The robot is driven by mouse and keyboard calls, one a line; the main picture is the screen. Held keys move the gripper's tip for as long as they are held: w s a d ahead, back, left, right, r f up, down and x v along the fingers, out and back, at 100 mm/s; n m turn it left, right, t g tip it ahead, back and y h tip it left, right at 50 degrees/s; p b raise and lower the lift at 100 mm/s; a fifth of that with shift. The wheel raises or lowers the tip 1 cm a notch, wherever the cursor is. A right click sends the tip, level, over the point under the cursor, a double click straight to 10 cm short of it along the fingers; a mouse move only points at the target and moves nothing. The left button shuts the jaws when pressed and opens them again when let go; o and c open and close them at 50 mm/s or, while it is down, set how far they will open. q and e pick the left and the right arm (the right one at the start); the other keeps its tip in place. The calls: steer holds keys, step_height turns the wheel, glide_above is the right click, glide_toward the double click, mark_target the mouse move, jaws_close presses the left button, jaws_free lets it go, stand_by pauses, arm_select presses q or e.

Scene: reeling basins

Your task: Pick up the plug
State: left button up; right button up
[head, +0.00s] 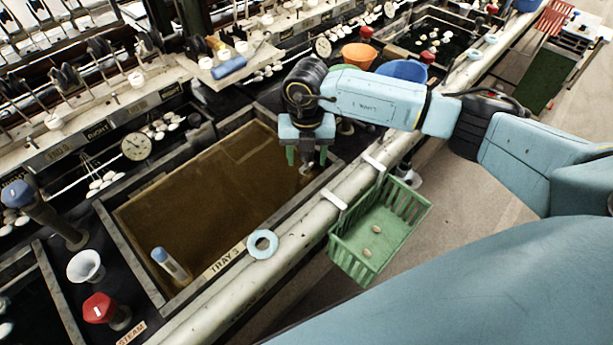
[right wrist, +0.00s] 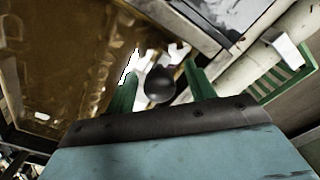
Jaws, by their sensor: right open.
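My right gripper (head: 307,158) is over the right end of the brown-water basin (head: 128,252), pointing down. Its two green fingers are apart. A dark, rounded knob, which looks like the plug (right wrist: 160,85), shows between the fingers in the right wrist view, with the gripper (right wrist: 160,76) open around it. Whether the fingers touch it cannot be told. In the head view the plug is mostly hidden by the gripper; a small brownish-grey piece shows just below the fingers. My left gripper is not in view.
A light-blue ring (head: 262,244) lies on that pipe. Orange (head: 358,55) and blue (head: 402,71) bowls stand behind my right arm.

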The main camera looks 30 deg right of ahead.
step_height(320, 180, down, 2)
steer(key=shift+f, duration=0.1)
steer(key=c, duration=0.9)
